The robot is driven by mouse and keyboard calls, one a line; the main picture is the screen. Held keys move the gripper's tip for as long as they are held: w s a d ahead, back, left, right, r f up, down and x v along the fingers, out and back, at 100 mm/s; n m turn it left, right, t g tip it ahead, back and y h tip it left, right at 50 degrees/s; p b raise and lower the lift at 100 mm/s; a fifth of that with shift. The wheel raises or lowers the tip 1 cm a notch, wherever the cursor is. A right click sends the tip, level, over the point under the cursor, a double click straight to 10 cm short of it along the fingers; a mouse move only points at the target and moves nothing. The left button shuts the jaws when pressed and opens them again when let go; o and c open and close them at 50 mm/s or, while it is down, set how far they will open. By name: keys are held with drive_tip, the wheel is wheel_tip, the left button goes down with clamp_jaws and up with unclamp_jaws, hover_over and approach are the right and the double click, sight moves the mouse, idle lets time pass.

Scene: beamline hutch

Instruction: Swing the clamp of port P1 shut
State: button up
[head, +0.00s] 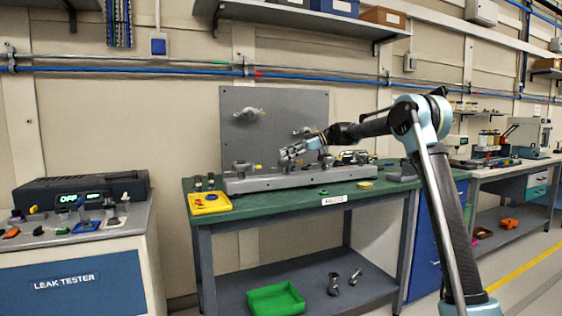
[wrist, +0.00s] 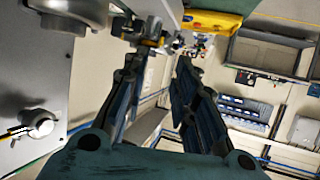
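An upright grey panel (head: 285,105) stands at the back of the green-topped bench, with metal port fittings on it. One fitting (head: 248,113) is at its upper left and another (head: 303,131) is near my arm. A long grey base (head: 262,184) in front carries more fittings, including one at its left end (head: 240,168). No P1 label is readable, so I cannot tell which clamp is P1's. My gripper (head: 288,153) is above the base, in front of the panel. In the wrist view its fingers (wrist: 160,95) are apart with nothing between them. A fitting with a brass-coloured part (wrist: 150,38) is just beyond one finger.
A yellow tray (head: 209,203) sits at the bench's left front, and a small yellow item (head: 365,185) lies at its right. The leak tester (head: 80,192) stands on a cabinet at left. A green bin (head: 275,300) and metal pipe pieces (head: 334,284) are on the lower shelf.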

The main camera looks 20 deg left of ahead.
drive_tip(key=shift+w+d+r, duration=0.1)
drive_tip(key=shift+d, duration=0.15)
